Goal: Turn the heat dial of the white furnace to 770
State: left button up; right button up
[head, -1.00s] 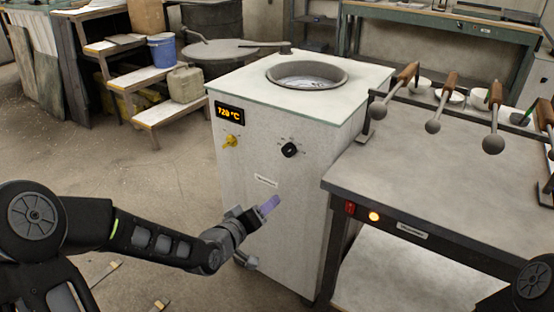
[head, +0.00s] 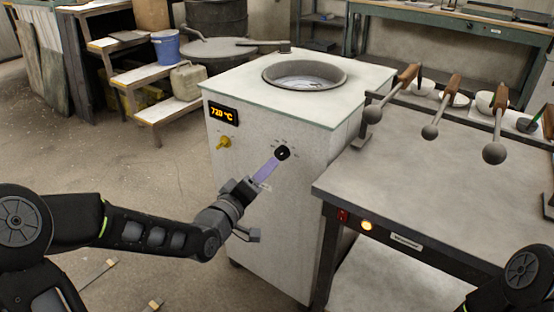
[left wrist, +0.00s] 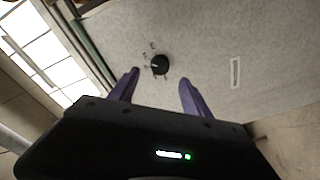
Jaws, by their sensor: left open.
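The white furnace (head: 265,215) stands in the middle of the head view with a round crucible opening on top. Its display (head: 223,113) reads 720 °C in orange. The black heat dial (head: 283,153) is on the front face, with small marks around it. The dial also shows in the left wrist view (left wrist: 160,64), ahead of and between the fingertips. My left gripper (head: 268,170) is open with purple fingers, just below the dial in the head view, and holds nothing. In the wrist view the fingers look apart from the dial. My right gripper is out of view.
A yellow knob (head: 223,143) sits below the display. A grey table (head: 430,200) with a rack of ladles (head: 455,90) stands close to the furnace's right side. Wooden steps with a blue bucket (head: 166,48) are behind on the left. The floor left of the furnace is mostly clear.

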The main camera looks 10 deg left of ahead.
aim_at(280, 156)
pick_arm(q)
jog(key=b+x, duration=0.1)
jog(key=x, duration=0.6)
jog(key=shift+d, duration=0.1)
grip_shut()
dwell(0.5)
